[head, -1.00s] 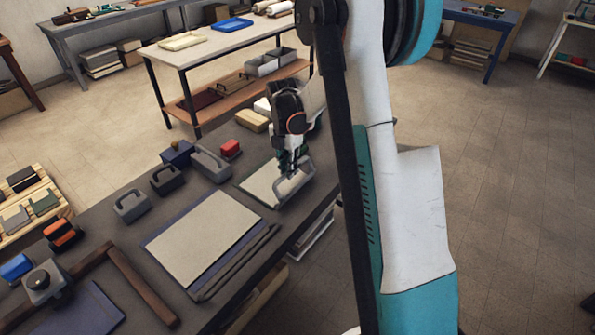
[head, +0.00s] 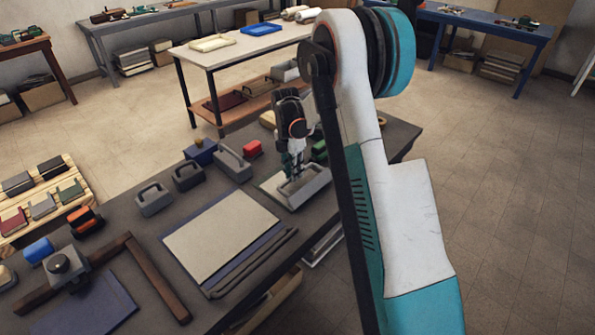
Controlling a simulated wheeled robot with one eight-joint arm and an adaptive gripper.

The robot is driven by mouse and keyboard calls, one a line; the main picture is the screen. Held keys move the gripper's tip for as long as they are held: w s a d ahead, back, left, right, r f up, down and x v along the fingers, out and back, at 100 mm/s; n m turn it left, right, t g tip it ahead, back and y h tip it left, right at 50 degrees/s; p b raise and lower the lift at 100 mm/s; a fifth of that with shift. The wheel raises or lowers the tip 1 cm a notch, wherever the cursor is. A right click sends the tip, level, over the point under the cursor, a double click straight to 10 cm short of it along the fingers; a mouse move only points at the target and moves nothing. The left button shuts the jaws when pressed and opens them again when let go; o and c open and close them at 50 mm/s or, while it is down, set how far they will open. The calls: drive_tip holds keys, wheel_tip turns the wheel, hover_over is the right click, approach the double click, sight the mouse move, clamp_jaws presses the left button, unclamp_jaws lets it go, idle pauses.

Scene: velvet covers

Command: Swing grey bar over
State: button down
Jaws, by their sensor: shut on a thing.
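My gripper (head: 292,172) points down at the right part of the dark workbench (head: 345,165). It is shut on a grey bar (head: 308,188), a long block whose top is partly hidden by the fingers. The bar is over the right side of a small pale board (head: 272,187) with a darker edge. I cannot tell whether the bar touches the board. Another grey bar with a handle (head: 233,162) stands to the left on the bench.
A large pale sheet on a blue cover (head: 222,232) lies in front, with dark strips (head: 252,262) along its right side. Dark handled blocks (head: 187,177), a red block (head: 253,149) and a green object (head: 319,151) stand nearby. A wooden square (head: 155,280) lies at front left.

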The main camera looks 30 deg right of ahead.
sight(291, 183)
drive_tip(key=shift+w+a+f+g, duration=0.15)
drive_tip(key=shift+w+f+g, duration=0.2)
drive_tip(key=shift+w, duration=0.2)
drive_tip(key=shift+a+f+g+h+b, duration=0.15)
drive_tip(key=shift+f+g+h+b, duration=0.25)
drive_tip(key=shift+f+g, duration=0.3)
drive_tip(key=shift+w, duration=0.1)
drive_tip(key=c, duration=1.9)
unclamp_jaws()
drive_tip(key=o, duration=0.3)
drive_tip(key=shift+w+a+f, duration=0.2)
drive_tip(key=shift+w, duration=0.15)
drive_tip(key=shift+s+d+r, duration=0.1)
drive_tip(key=shift+s, duration=0.05)
drive_tip(key=shift+d+r, duration=0.1)
drive_tip(key=shift+r, duration=0.1)
